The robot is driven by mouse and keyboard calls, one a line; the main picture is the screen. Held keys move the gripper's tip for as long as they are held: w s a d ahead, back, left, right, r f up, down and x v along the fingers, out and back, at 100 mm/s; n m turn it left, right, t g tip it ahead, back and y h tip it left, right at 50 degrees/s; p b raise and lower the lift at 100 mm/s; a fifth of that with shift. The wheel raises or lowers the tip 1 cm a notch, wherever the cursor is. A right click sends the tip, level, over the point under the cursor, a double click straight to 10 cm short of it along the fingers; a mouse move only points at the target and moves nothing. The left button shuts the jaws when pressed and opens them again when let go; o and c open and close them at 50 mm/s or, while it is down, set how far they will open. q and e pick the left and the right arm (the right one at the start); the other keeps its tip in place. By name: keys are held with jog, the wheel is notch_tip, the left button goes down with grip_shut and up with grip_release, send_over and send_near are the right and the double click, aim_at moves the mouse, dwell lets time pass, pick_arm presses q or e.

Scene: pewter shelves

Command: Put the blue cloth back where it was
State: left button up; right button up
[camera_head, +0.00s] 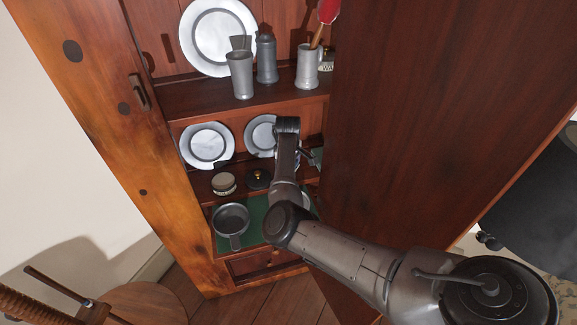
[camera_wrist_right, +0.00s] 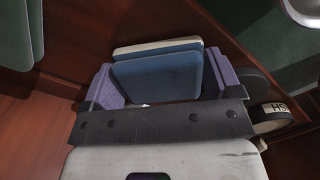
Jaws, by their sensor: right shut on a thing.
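In the right wrist view the blue cloth (camera_wrist_right: 160,80) looks like a flat folded stack, blue in front with a pale layer behind. The purple fingers of my right gripper (camera_wrist_right: 165,86) stand on both sides of it and are shut on it. In the head view my right arm reaches from the right into the cabinet, and its gripper (camera_head: 312,158) is beside the middle shelf, partly hidden by the arm and the cabinet door. The cloth cannot be made out in the head view. My left gripper is not in view.
Pewter plates (camera_head: 207,145), tankards (camera_head: 240,75) and a pan (camera_head: 231,222) stand on the shelves. The large door (camera_head: 430,100) stands close to my right arm. In the wrist view, green folded cloth (camera_wrist_right: 18,35) hangs left and a round lettered object (camera_wrist_right: 268,112) is right of the gripper.

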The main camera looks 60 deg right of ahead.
jog(key=shift+f, duration=0.25)
jog(key=o, duration=0.7)
jog(key=shift+r, duration=0.1)
jog(key=shift+r, duration=0.1)
jog(key=shift+r+p, duration=0.25)
jog(key=shift+p, duration=0.05)
notch_tip(320, 180, up, 6)
jog(key=shift+w+f+p, duration=0.1)
jog(key=shift+p, duration=0.4)
jog(key=shift+r, duration=0.65)
